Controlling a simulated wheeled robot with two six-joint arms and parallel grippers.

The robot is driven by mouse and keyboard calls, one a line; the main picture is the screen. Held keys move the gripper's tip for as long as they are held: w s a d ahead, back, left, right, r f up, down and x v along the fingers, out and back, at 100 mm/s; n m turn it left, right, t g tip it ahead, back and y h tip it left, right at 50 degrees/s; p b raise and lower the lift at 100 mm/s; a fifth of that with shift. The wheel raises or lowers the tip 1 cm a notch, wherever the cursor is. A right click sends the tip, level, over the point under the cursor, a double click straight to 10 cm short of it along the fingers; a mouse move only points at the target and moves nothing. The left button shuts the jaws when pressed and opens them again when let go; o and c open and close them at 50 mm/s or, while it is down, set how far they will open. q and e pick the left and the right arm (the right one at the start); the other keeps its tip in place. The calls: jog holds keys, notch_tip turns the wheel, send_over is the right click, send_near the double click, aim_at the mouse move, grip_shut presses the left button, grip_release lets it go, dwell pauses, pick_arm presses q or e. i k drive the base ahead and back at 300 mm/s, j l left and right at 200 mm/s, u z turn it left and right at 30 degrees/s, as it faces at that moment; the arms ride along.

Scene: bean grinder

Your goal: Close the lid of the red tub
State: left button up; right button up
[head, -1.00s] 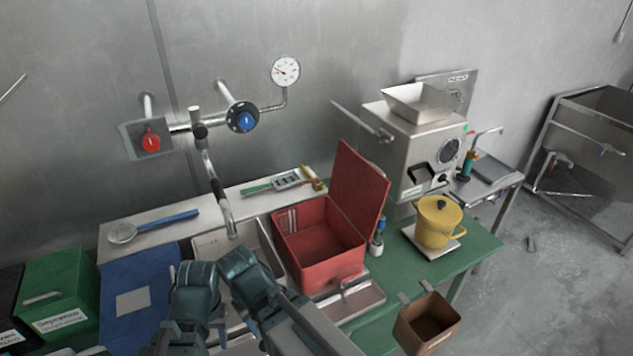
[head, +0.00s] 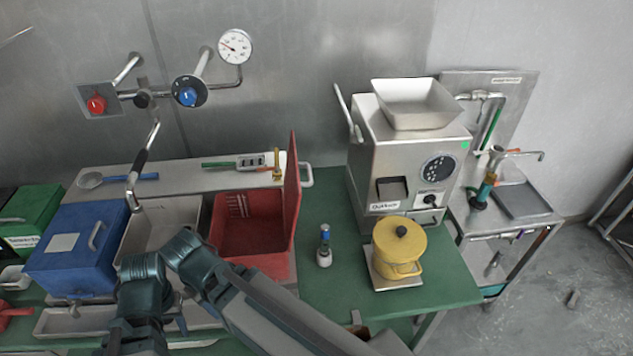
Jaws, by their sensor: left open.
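My right gripper does not show.
A blue tub (head: 78,250) with its lid shut and an open steel basin (head: 160,222) stand left of the red tub. A small bottle (head: 324,248), a yellow pot (head: 399,250) and the grinder (head: 400,155) stand to the right. Green tabletop is clear around the bottle.

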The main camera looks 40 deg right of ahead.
aim_at(291, 185)
jog(key=k+l, duration=0.15)
jog(key=l, duration=0.25)
jog(key=k+l, duration=0.15)
jog(key=l, duration=0.2)
jog(key=k+l, duration=0.15)
jog(key=l, duration=0.25)
jog(key=k+l, duration=0.15)
jog(key=l, duration=0.25)
jog(key=k+l, duration=0.1)
jog(key=l, duration=0.25)
jog(key=i+j+u, duration=0.2)
